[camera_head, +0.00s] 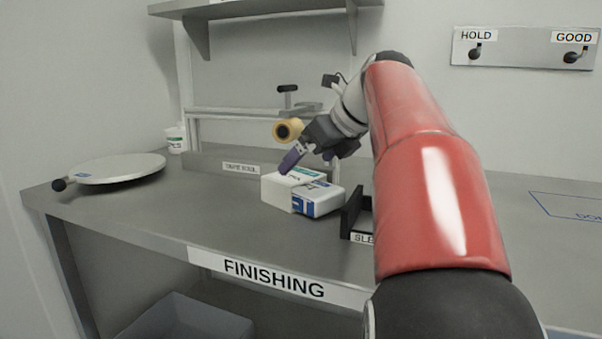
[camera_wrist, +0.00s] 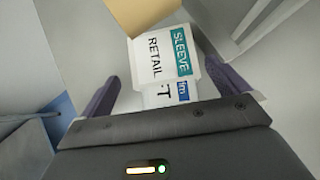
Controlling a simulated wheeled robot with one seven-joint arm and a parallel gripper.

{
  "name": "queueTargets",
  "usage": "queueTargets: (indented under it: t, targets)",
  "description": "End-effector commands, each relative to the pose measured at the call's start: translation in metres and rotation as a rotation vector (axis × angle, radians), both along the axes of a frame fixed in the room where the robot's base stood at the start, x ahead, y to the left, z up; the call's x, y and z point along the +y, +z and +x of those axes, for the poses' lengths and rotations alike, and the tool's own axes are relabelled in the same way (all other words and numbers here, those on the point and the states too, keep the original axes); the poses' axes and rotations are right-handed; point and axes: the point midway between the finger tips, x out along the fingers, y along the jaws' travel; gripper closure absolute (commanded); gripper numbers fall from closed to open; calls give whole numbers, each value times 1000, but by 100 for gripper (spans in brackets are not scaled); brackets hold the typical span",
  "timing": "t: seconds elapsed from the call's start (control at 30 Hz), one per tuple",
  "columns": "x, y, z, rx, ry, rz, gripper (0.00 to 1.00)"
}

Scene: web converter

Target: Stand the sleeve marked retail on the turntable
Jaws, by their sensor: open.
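The sleeve marked retail (camera_wrist: 152,62) is a white pack with a teal band reading SLEEVE, seen between my open fingers in the wrist view. In the head view the white sleeve (camera_head: 275,190) sits on the bench beside a white and blue pack (camera_head: 320,201), which also shows in the wrist view (camera_wrist: 165,93). My gripper (camera_head: 305,160) is over the sleeve, open; its fingers (camera_wrist: 162,85) lie to either side of it in the picture. Contact cannot be told. The turntable (camera_head: 120,168) is a bare pale disc with a black knob at the bench's left end.
A tan roll (camera_head: 288,130) hangs on a stand just behind my gripper. A dark holder (camera_head: 352,212) is right of the packs. A low labelled rail (camera_head: 215,163) and a white tub (camera_head: 176,139) stand at the back. The bench between turntable and packs is clear.

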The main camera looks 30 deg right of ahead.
Motion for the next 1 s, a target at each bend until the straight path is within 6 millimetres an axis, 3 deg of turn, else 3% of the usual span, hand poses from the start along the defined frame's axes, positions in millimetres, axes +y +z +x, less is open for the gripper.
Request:
queueTargets:
  t: [0.53, 0.87, 1.0]
  targets:
    - [12, -52, 45, 2, 0, -1, 0]
    - [14, -57, 51, 0, -1, -1, 0]
    - [14, -56, 51, 0, -1, -1, 18]
